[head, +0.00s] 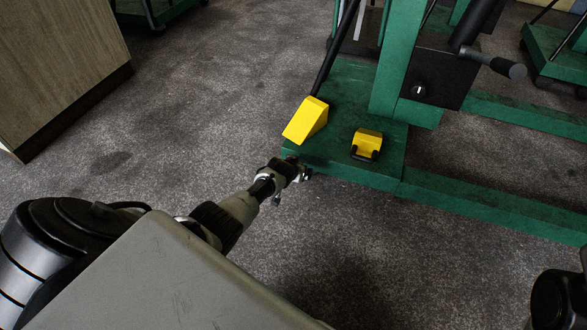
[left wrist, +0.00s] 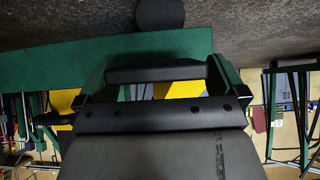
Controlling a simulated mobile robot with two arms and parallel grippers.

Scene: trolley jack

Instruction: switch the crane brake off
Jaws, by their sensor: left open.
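The green crane (head: 399,60) stands on a green base (head: 340,85). A black box on its post carries a small round knob with a white mark (head: 419,90). Low on the base are a yellow wedge (head: 305,120) and a smaller yellow block with a black, handle-like front (head: 367,144). I cannot tell which part is the brake. My left gripper (head: 304,173) is open and empty, low beside the base's near corner, below the wedge. In the left wrist view, yellow surfaces (left wrist: 180,89) show behind the gripper's dark parts. My right gripper is out of view.
A black crank handle (head: 490,62) sticks out from the box. A long green leg (head: 490,207) runs to the right along the floor. A wooden cabinet (head: 55,65) stands at the left. Open speckled floor (head: 190,110) lies between the cabinet and the crane.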

